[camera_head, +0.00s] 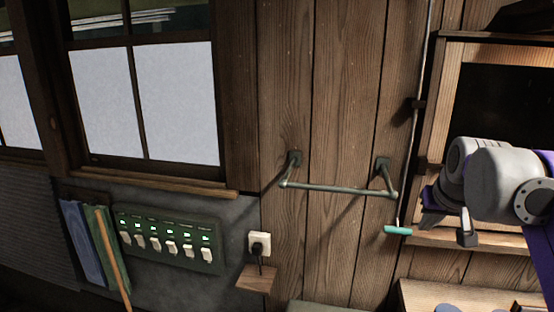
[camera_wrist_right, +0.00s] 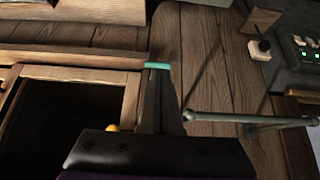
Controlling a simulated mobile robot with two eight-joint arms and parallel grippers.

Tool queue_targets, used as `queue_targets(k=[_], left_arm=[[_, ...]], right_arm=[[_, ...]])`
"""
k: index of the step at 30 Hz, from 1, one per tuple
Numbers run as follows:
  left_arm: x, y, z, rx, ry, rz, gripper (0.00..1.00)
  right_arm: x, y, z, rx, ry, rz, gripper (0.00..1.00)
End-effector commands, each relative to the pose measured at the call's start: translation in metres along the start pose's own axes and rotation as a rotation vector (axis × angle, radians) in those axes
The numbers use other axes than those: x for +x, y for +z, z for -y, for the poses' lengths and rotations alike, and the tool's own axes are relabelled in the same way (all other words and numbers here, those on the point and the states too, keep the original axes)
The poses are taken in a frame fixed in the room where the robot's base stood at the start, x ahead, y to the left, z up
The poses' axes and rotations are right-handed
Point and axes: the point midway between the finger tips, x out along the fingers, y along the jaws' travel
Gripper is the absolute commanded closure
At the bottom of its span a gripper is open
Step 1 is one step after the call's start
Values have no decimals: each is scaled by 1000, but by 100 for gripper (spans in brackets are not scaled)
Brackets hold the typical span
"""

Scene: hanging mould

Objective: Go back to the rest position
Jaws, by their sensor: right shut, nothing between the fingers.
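My left gripper is out of view.
A metal wall rail (camera_head: 340,188) sticks out left of my gripper. A wood-framed dark opening (camera_head: 432,130) is behind my arm, with a wooden ledge (camera_head: 425,295) below. A green switch panel (camera_head: 170,240) and a socket (camera_head: 259,243) are further left.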

Motion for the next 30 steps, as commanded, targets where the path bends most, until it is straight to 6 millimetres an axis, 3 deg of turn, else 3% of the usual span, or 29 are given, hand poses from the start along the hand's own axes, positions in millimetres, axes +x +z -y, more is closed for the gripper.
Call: queue_targets(k=[1, 8, 11, 18, 21, 25, 30], left_arm=[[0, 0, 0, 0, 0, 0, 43], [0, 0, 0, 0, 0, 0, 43], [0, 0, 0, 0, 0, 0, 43], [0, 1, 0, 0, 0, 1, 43], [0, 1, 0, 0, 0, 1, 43], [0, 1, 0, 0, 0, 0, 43], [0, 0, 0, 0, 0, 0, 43]], right_arm=[[1, 4, 2, -3, -3, 1, 100], [33, 84, 38, -56, -40, 25, 100], [50, 133, 53, -83, -58, 36, 100], [101, 291, 78, -155, -103, 66, 100], [117, 343, 81, -177, -115, 75, 100], [130, 385, 82, -194, -123, 82, 100], [135, 401, 82, -199, -126, 85, 100]])
